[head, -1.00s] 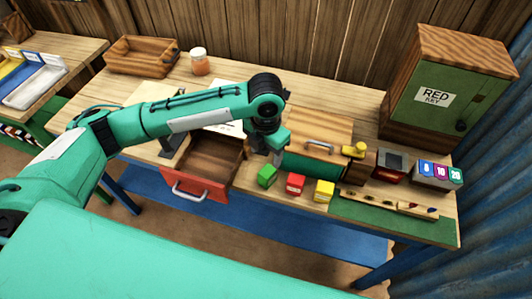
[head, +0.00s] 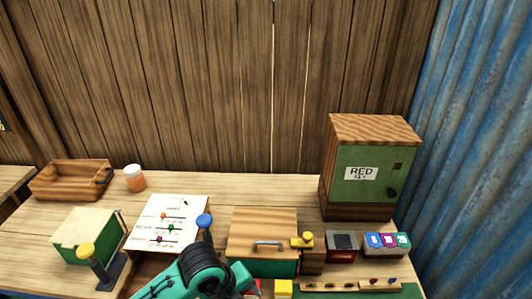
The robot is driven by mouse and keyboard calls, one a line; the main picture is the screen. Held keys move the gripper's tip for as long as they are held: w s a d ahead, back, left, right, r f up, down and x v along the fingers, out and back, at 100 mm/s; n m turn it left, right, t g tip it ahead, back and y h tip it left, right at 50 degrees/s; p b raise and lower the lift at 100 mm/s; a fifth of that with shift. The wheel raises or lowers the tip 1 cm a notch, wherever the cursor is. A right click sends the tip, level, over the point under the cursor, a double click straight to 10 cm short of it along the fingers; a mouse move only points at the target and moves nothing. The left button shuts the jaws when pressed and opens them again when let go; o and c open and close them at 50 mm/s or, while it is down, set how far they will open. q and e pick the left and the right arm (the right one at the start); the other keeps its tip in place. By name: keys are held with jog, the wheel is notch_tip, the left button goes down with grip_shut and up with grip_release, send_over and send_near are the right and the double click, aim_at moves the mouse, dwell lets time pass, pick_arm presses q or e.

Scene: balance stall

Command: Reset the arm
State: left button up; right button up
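My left arm comes up from the bottom edge in the head view, with its black wrist joint over the front of the bench. My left gripper (head: 243,280) is only partly seen beyond this joint, close to a red block (head: 254,288). Its fingers are hidden or cut off by the bottom edge, so I cannot tell whether they are open or hold anything. A yellow block (head: 283,288) is right of the red one. My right gripper is not in view.
A lidded wooden box (head: 262,232), green cabinet (head: 365,170) and colored tags (head: 387,242) stand right. A paper chart (head: 168,222), blue-knobbed lever (head: 204,221), yellow-knobbed lever (head: 86,250), green box (head: 87,232), jar (head: 135,178) and wooden tray (head: 70,180) are left.

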pick_arm(q)
jog(key=s+a+f+n+t+y, duration=0.15)
jog(key=s+a+f+n, duration=0.25)
jog(key=s+a+n, duration=0.75)
jog(key=s+a+f+n+t+y, duration=0.15)
jog(key=s+a+f+n, duration=0.35)
jog(key=n, duration=1.1)
notch_tip(320, 180, down, 28)
jog(key=w+r+g, duration=0.1)
jog(key=g, duration=0.1)
jog(key=s+a+f, duration=0.2)
jog(key=s+f, duration=0.7)
jog(key=f, duration=0.1)
jog(key=s+a+f+g, duration=0.1)
jog(key=s+a+f, duration=0.1)
jog(key=s+f, duration=0.8)
jog(key=shift+s+f+y, duration=0.2)
jog(key=shift+f+y, duration=0.2)
jog(key=shift+f, duration=0.25)
